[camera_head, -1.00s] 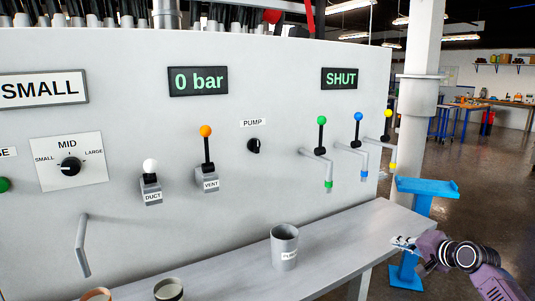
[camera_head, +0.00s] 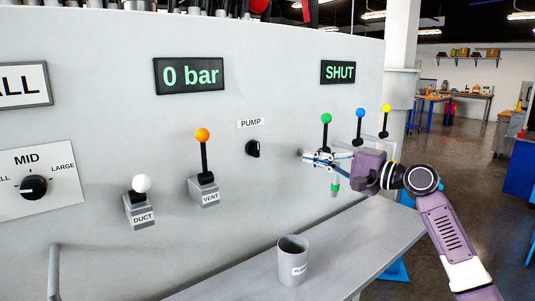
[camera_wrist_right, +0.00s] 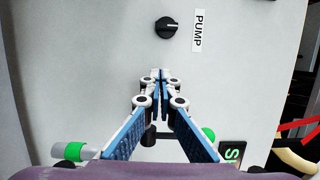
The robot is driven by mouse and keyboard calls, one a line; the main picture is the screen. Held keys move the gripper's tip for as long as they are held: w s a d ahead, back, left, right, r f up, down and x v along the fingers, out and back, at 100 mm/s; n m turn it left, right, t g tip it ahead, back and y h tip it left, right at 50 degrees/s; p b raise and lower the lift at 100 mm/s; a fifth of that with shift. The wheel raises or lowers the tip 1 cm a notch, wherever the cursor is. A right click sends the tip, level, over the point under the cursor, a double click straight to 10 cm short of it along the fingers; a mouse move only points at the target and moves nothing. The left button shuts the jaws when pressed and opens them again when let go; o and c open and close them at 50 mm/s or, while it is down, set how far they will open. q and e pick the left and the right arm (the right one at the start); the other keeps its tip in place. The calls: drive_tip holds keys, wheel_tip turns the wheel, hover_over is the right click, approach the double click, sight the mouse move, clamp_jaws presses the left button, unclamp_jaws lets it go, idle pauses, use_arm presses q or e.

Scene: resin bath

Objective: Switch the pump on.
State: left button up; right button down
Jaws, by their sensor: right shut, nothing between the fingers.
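The black pump knob (camera_head: 253,149) sits on the grey panel under the PUMP label (camera_head: 251,124). In the right wrist view the knob (camera_wrist_right: 167,27) is ahead of the fingertips, with a pale mark pointing towards the PUMP label (camera_wrist_right: 198,30). My right gripper (camera_head: 306,158) is shut and empty, to the right of the knob and apart from it, in front of the tap with the green ball. In the right wrist view its fingers (camera_wrist_right: 160,75) are together. My left gripper is not in view.
The display (camera_head: 189,75) reads 0 bar; another (camera_head: 338,72) reads SHUT. The orange-balled VENT lever (camera_head: 204,155) and white-balled DUCT lever (camera_head: 140,189) are left of the knob. Green (camera_head: 326,118), blue (camera_head: 358,113) and yellow (camera_head: 387,108) tap levers are right. A grey cup (camera_head: 293,261) stands on the shelf.

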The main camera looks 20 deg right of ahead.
sight(255, 149)
drive_tip(key=p+x, duration=0.4)
drive_tip(key=x, duration=0.6)
drive_tip(key=shift+w+a+r, duration=0.1)
drive_tip(key=shift+w+a, duration=0.05)
drive_tip(key=shift+a, duration=0.05)
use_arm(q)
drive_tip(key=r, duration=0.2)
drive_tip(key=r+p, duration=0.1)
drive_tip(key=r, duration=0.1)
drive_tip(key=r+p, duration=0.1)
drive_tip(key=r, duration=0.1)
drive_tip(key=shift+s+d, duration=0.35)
use_arm(e)
drive_tip(key=a, duration=0.1)
drive_tip(key=s+a, duration=0.1)
drive_tip(key=a, duration=0.1)
drive_tip(key=shift+s+a+f, duration=0.15)
drive_tip(key=shift+a+f, duration=0.1)
drive_tip(key=shift+a, duration=0.15)
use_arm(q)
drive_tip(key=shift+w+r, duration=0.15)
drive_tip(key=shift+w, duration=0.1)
use_arm(e)
drive_tip(key=shift+f+m, duration=0.15)
drive_tip(key=shift+m, duration=0.35)
